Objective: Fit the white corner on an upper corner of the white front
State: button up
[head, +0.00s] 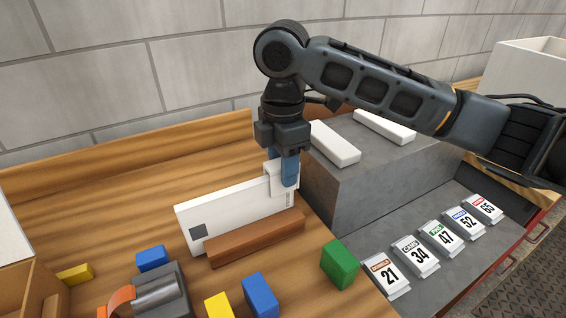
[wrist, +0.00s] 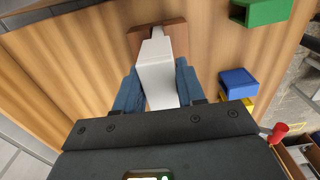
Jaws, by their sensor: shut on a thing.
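The white front (head: 228,212) is a thin upright board with a dark square near its lower left. It stands at a long brown wooden block (head: 255,238) on the wooden table. My gripper (head: 289,168) points down at the front's upper right corner. Its blue fingers are shut on the white corner (head: 272,176), which overlaps that upper corner in the head view. I cannot tell whether it is fully seated. In the wrist view the white corner (wrist: 157,72) lies between both fingers (wrist: 154,88), with the brown block (wrist: 168,34) beyond it.
A grey block (head: 375,175) with two white bars on top stands close to the right of my gripper. Numbered cards (head: 388,275) lie at the right. A green block (head: 340,262), blue and yellow blocks and a grey-orange tool (head: 155,290) are in front.

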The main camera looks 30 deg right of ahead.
jog(key=shift+f+b, duration=0.3)
jog(key=shift+f, duration=0.4)
jog(key=o, duration=1.2)
notch_tip(320, 180, up, 8)
jog(key=shift+f, duration=0.1)
